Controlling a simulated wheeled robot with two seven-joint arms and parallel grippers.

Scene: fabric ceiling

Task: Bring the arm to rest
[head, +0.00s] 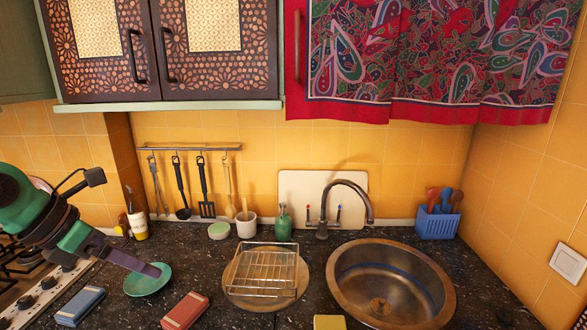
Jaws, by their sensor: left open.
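My left arm, green and dark grey, comes in from the left edge. My left gripper (148,268) points right and slightly down, with its fingertips in front of a green bowl (147,283) in the picture. I see its fingers nearly edge-on, so the gap between them is hard to make out. It is open, and nothing shows between the fingers. I cannot tell whether it touches the bowl. My right gripper is not in view.
A stove (38,288) lies below my left arm. Blue (80,306) and red (185,310) boxes lie at the front. A wire rack (268,271) stands on a round board, left of the sink (433,294). A utensil cup (139,226) stands behind my gripper.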

